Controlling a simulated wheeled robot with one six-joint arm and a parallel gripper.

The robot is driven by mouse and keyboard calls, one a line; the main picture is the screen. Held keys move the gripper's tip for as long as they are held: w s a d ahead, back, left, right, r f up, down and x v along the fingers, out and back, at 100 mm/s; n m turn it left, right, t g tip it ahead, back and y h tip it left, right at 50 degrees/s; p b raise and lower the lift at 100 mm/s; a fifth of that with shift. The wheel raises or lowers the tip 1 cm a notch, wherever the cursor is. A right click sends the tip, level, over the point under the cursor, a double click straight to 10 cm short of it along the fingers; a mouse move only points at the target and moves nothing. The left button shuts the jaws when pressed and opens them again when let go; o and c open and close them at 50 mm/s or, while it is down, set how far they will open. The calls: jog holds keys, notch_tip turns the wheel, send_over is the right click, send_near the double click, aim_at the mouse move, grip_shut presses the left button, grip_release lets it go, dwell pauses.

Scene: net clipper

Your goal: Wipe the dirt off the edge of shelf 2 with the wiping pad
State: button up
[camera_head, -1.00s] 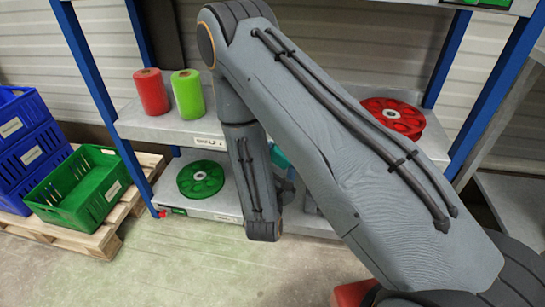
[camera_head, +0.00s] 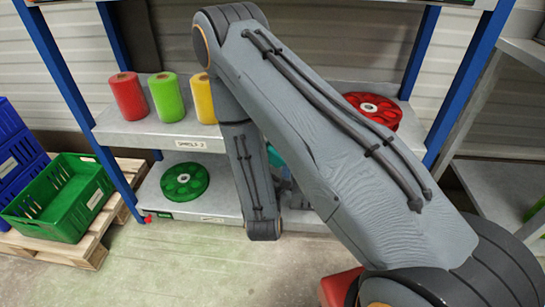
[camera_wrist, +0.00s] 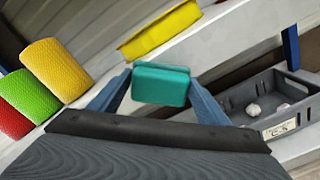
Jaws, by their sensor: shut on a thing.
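The teal wiping pad (camera_wrist: 161,84) is held between the two blue fingers of my gripper (camera_wrist: 160,88) in the wrist view. In the head view my arm hides most of the gripper, and only a bit of teal (camera_head: 274,157) shows beside my forearm. Shelf 2 (camera_head: 135,132) is the upper grey shelf, with its label (camera_head: 190,143) on the front edge. The pad appears near a shelf front in the wrist view; I cannot tell whether it touches. I cannot make out dirt on the edge; my arm hides part of it.
Red (camera_head: 128,97), green (camera_head: 167,97) and yellow (camera_head: 204,98) rolls stand on shelf 2, left of a red reel (camera_head: 373,110). A green reel (camera_head: 185,181) lies below. The wrist view shows a yellow container (camera_wrist: 160,30) and grey bin (camera_wrist: 265,105). A green crate (camera_head: 60,200) stands left.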

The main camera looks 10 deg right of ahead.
aim_at(222, 146)
jog(key=shift+w+a, duration=0.25)
jog(key=shift+a, duration=0.65)
jog(key=shift+w+a, duration=0.25)
jog(key=shift+a, duration=0.6)
jog(key=shift+w+a+b, duration=0.3)
jog(key=shift+w+a, duration=0.55)
jog(key=shift+a, duration=1.4)
jog(key=shift+w+a+b, duration=0.25)
jog(key=shift+w+a, duration=0.65)
jog(key=shift+a, duration=1.35)
jog(key=shift+w+a+b, duration=0.3)
jog(key=shift+w+a, duration=0.55)
jog(key=shift+a, duration=1.4)
jog(key=shift+s, duration=0.1)
jog(key=shift+p+v, duration=0.9)
jog(key=shift+v, duration=2.05)
jog(key=shift+s, duration=0.2)
jog(key=shift+p+v, duration=0.45)
jog(key=shift+v, duration=0.9)
